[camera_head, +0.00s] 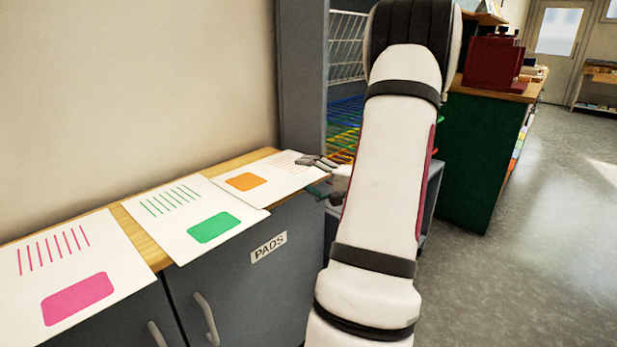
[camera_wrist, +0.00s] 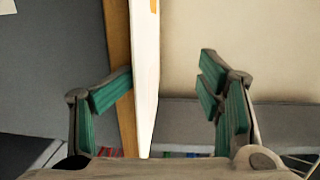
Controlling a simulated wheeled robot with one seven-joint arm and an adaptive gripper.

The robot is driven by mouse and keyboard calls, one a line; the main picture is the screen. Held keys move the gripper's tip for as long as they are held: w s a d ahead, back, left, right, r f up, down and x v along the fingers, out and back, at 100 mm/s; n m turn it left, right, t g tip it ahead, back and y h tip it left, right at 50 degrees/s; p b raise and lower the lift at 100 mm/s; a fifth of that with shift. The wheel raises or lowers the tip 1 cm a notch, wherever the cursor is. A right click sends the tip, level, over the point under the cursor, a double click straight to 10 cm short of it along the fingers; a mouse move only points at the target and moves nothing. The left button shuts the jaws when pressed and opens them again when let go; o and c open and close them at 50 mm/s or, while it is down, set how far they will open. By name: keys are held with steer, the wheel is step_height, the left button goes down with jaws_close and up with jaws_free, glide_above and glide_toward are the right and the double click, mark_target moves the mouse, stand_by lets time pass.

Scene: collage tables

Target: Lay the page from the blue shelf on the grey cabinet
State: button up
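The grey cabinet (camera_head: 255,285), labelled PADS, has a wooden top and stands at the left in the head view. A white page with an orange block (camera_head: 243,181) lies at its right end, partly over the front edge. My gripper (camera_head: 322,165) is at this page's right edge, partly hidden by my arm. In the wrist view, the fingers of my gripper (camera_wrist: 167,72) are spread apart, with the white page (camera_wrist: 146,75) seen edge-on between them, nearer the left finger. A gap shows to the right finger; contact with the left is unclear. No separate page shows on the coloured wire shelves (camera_head: 345,125).
A page with a green block (camera_head: 214,227) and one with a pink block (camera_head: 78,298) lie further left on the cabinet. A grey upright panel (camera_head: 303,80) stands behind its right end. A green cabinet (camera_head: 470,160) is at right; the floor beside it is clear.

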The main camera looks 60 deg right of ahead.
steer(key=shift+f, duration=0.1)
steer(key=shift+f+b, duration=0.95)
steer(key=shift+b, duration=0.25)
steer(key=s+a+b, duration=0.2)
steer(key=s, duration=0.6)
steer(key=shift+s, duration=0.35)
steer(key=shift+r, duration=0.1)
steer(key=s+r, duration=0.1)
steer(key=s+r+p, duration=0.1)
steer(key=r, duration=0.1)
steer(key=s+r+p, duration=0.1)
steer(key=r, duration=0.1)
steer(key=shift+a, duration=0.4)
